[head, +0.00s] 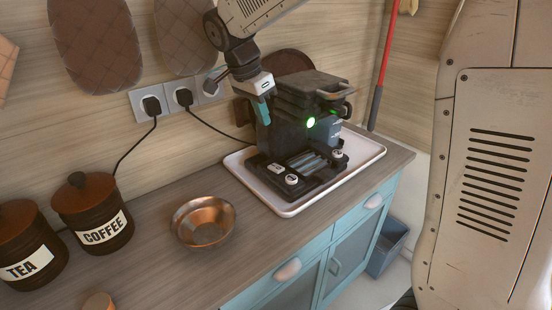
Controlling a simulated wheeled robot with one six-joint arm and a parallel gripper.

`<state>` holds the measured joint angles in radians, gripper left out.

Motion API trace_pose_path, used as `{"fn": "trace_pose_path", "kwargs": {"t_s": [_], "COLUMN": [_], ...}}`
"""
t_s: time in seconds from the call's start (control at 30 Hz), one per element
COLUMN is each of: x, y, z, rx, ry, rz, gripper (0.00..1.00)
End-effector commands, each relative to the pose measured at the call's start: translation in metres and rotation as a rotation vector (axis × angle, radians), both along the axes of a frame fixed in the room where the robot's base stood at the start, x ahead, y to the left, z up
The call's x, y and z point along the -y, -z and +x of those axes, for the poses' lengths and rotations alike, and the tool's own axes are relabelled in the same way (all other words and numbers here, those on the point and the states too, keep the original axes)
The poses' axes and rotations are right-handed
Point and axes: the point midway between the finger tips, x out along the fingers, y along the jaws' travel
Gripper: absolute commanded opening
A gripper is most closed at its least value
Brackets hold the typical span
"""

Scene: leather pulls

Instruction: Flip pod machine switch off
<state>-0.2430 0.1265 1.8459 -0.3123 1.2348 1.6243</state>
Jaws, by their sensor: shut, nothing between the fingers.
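The dark pod machine (310,98) stands upright on a white tray (285,209) on the counter. A round green light (310,122) glows on its front. My gripper (265,118) points down at the machine's left side, its teal fingers closed together with nothing between them. The fingertips overlap the machine's left edge in the picture; I cannot tell if they touch it. Two small pale controls or labels (291,180) sit on the low front base, and another (337,154) sits further right. I cannot make out which part is the switch.
A copper bowl (204,222) sits on the counter left of the tray. Coffee (93,212) and tea (30,250) canisters stand at the far left. Black cords run from wall sockets (165,100) behind. Blue cabinets (310,275) are below the counter's front edge.

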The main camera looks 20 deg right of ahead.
Motion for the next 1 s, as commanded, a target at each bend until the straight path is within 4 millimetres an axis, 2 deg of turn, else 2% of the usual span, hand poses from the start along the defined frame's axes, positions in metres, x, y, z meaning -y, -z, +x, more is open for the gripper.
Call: {"fn": "trace_pose_path", "kwargs": {"t_s": [0.13, 0.23, 0.7, 0.83, 1.0], "x": [0.002, 0.005, 0.030, 0.031, 0.032], "y": [0.005, 0.015, 0.106, 0.123, 0.134], "z": [0.000, 0.000, 0.000, -0.003, -0.005], "rx": [-0.001, -0.003, -0.004, -0.002, -0.001], "ry": [0.000, 0.000, -0.001, 0.000, -0.002], "rz": [0.000, 0.000, 0.000, 0.000, 0.000], "gripper": [0.00, 0.00, 0.00, 0.00, 0.00]}}
